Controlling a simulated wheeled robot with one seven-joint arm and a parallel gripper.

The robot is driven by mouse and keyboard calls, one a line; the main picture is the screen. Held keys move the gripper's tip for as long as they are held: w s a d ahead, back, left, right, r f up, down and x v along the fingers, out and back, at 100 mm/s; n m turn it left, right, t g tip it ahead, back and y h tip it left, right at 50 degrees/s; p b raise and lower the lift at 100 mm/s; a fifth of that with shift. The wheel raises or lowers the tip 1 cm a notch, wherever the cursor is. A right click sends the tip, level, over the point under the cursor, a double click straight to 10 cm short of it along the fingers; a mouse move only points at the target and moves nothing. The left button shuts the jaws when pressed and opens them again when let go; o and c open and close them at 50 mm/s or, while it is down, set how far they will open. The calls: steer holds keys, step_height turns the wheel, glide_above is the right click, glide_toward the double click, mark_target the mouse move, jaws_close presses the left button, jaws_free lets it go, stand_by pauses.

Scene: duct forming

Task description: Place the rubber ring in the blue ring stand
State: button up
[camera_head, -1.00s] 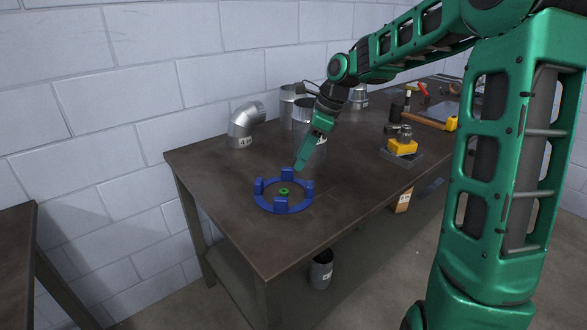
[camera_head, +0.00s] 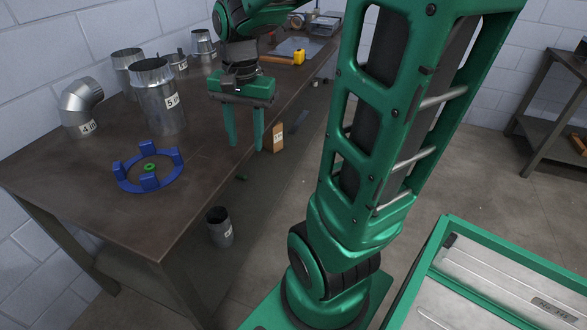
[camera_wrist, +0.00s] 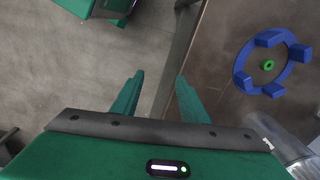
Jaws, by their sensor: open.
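The blue ring stand (camera_head: 122,172), a flat ring with several upright blocks, lies near the front corner of the brown table. A small green ring (camera_head: 149,167) sits at its middle, apart from the blue rim; I cannot tell whether it is rubber. In the wrist view the blue ring stand (camera_wrist: 240,77) and green ring (camera_wrist: 267,65) are at the upper right. My gripper (camera_head: 246,146) points down at the table's front edge, to the right of the stand. Its fingers are apart and empty, also in the wrist view (camera_wrist: 159,77).
A metal elbow (camera_head: 82,106), a tall can (camera_head: 157,95) and other ducts stand behind the stand. A dark can (camera_head: 220,228) is lower down, beneath the tabletop. A hammer and other tools lie at the table's far end.

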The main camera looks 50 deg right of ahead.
steer(key=s+f+n, duration=0.3)
steer(key=s+n, duration=0.3)
steer(key=s, duration=0.9)
steer(key=shift+d+n+g, duration=0.3)
steer(key=shift+d+g, duration=0.1)
steer(key=shift+w, duration=0.1)
